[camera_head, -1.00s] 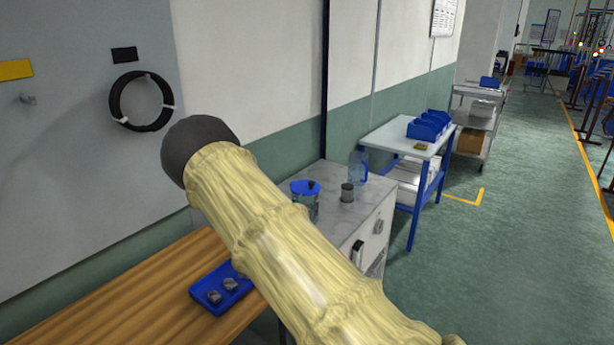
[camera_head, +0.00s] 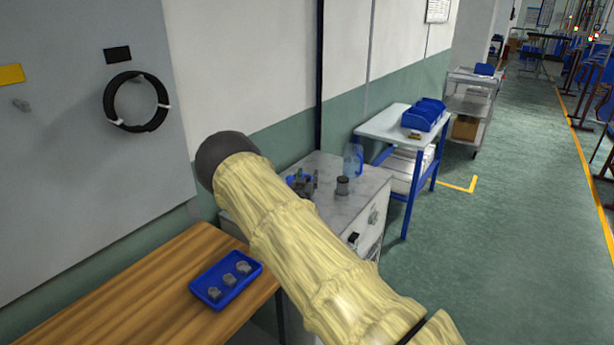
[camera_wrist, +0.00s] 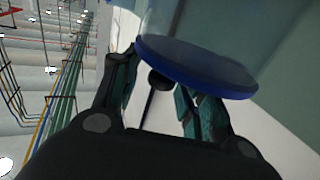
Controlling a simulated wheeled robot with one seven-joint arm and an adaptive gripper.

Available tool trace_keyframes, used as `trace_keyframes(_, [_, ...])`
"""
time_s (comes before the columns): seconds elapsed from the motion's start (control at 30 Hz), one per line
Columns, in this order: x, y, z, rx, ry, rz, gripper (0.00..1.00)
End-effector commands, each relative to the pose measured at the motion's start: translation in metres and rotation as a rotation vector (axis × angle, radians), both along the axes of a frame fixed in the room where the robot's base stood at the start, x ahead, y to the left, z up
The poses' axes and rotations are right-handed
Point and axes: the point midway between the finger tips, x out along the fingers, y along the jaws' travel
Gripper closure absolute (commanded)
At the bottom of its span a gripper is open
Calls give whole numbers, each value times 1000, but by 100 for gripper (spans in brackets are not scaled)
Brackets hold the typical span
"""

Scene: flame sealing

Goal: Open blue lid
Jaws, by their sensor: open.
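The blue lid (camera_wrist: 195,70) sits on a clear container (camera_wrist: 225,30) in the wrist view. A small dark knob (camera_wrist: 160,80) sticks out from the lid. My gripper (camera_wrist: 160,84) is open, with one finger on each side of the knob. I cannot tell whether the fingers touch it. In the head view, part of the blue lid (camera_head: 293,179) shows on the marble-topped cabinet, next to my gripper (camera_head: 311,184). My arm hides most of the container there.
A grey metal cup (camera_head: 342,186) and a clear blue bottle (camera_head: 353,160) stand on the cabinet (camera_head: 368,182) to the right. A blue tray (camera_head: 208,292) with small metal parts lies on the wooden table (camera_head: 125,300). A blue-legged table (camera_head: 385,124) stands beyond.

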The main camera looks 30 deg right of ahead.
Motion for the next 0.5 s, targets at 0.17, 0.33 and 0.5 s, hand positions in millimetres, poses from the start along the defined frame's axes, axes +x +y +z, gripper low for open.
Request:
trace_keyframes(0.17, [4,-2,0,-1,1,2,57])
trace_keyframes(0.33, [4,-2,0,-1,1,2,57])
trace_keyframes(0.5, [4,-2,0,-1,1,2,82])
